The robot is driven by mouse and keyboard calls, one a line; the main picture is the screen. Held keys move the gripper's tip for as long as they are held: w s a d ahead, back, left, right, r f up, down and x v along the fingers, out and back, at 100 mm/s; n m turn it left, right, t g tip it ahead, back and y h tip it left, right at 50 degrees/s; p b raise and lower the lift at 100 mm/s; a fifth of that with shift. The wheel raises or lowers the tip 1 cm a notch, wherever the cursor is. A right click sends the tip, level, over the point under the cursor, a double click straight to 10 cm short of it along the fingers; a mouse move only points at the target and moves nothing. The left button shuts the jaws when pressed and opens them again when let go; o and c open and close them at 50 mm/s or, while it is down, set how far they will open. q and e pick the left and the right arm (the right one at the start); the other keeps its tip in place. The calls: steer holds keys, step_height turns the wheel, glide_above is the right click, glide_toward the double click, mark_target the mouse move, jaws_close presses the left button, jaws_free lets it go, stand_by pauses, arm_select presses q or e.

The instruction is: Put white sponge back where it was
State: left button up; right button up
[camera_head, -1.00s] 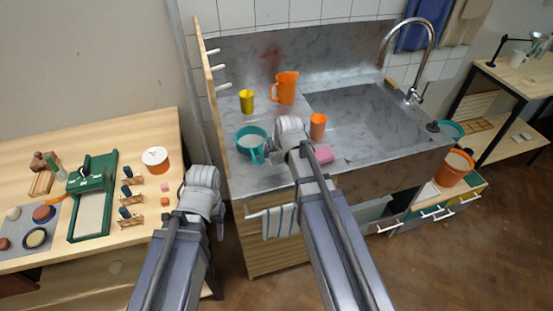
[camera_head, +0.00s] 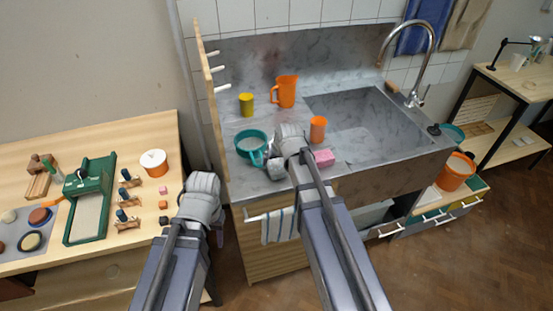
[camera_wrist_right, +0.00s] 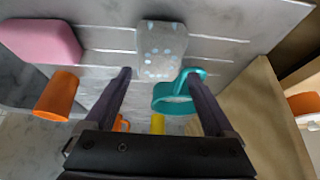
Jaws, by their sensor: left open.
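The white sponge (camera_head: 277,168) is a pale grey-white block on the counter near its front edge. It also shows in the right wrist view (camera_wrist_right: 161,50), with light spots on its face. My right gripper (camera_wrist_right: 160,78) is open, its two fingers apart. In that view the sponge appears just past the fingertips, with gaps on both sides. In the head view my right gripper (camera_head: 286,150) is over the counter beside the sponge, its fingers mostly hidden by its own wrist. My left gripper (camera_head: 217,228) is open and empty in the gap between table and sink unit, its fingers mostly hidden.
A teal mug (camera_head: 251,145) stands left of the sponge, and a pink block (camera_head: 324,158) and orange cup (camera_head: 318,129) to its right. Behind are a yellow cup (camera_head: 246,104) and orange jug (camera_head: 286,91). The sink basin (camera_head: 357,125) is at right.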

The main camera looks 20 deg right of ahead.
steer(key=shift+o, duration=0.6)
steer(key=shift+r, duration=0.1)
steer(key=shift+r+p, duration=0.5)
steer(key=shift+p, duration=0.1)
steer(key=p+v, duration=1.1)
steer(key=v, duration=0.1)
steer(key=s+a+f+n+g+h, duration=0.1)
steer(key=s+a+g, duration=0.5)
steer(key=s+a, duration=0.7)
steer(key=s+f+n, duration=0.1)
steer(key=s+n, duration=0.1)
steer(key=s, duration=0.2)
steer(key=shift+f+h, duration=0.3)
step_height(320, 180, down, 6)
steer(key=b, duration=0.6)
steer(key=shift+r, duration=0.2)
